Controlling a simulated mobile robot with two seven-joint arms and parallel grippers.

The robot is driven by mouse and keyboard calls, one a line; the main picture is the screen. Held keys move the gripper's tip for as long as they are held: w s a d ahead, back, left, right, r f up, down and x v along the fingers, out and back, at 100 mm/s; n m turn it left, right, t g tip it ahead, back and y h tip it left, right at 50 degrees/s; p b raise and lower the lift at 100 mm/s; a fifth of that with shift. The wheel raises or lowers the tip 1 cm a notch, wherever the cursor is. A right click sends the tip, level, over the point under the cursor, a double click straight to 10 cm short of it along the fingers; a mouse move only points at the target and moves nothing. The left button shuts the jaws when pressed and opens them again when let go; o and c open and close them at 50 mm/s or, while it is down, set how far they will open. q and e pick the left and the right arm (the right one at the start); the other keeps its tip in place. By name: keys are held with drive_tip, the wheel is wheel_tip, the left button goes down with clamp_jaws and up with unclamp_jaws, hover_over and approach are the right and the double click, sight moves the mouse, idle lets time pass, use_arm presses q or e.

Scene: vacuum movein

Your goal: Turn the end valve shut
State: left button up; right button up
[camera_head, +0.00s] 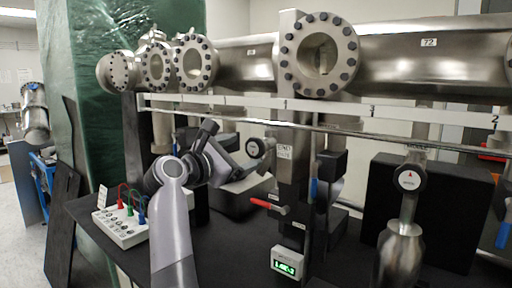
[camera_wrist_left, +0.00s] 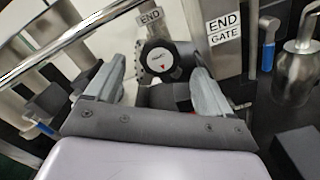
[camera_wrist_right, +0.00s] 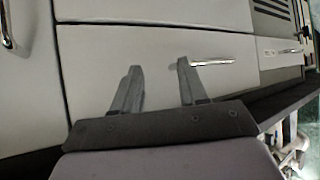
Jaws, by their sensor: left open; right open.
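The end valve has a round black knob with a white face (camera_head: 255,147), on the post labelled END GATE. I see no clear contact with the knob. My right gripper (camera_wrist_right: 158,68) is open and empty, facing pale cabinet fronts. It is not in the head view.
A similar gauge knob (camera_head: 409,179) stands on a metal vessel at right. A red-handled lever (camera_head: 268,205) and a green display (camera_head: 287,263) are below the valve. A control box with coloured plugs (camera_head: 125,223) lies at left. A horizontal rail (camera_head: 400,140) crosses above.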

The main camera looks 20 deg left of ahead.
sight(253, 148)
use_arm(q)
drive_tip(key=shift+p+x, duration=0.5)
drive_tip(key=shift+x, duration=2.4)
drive_tip(key=c, duration=1)
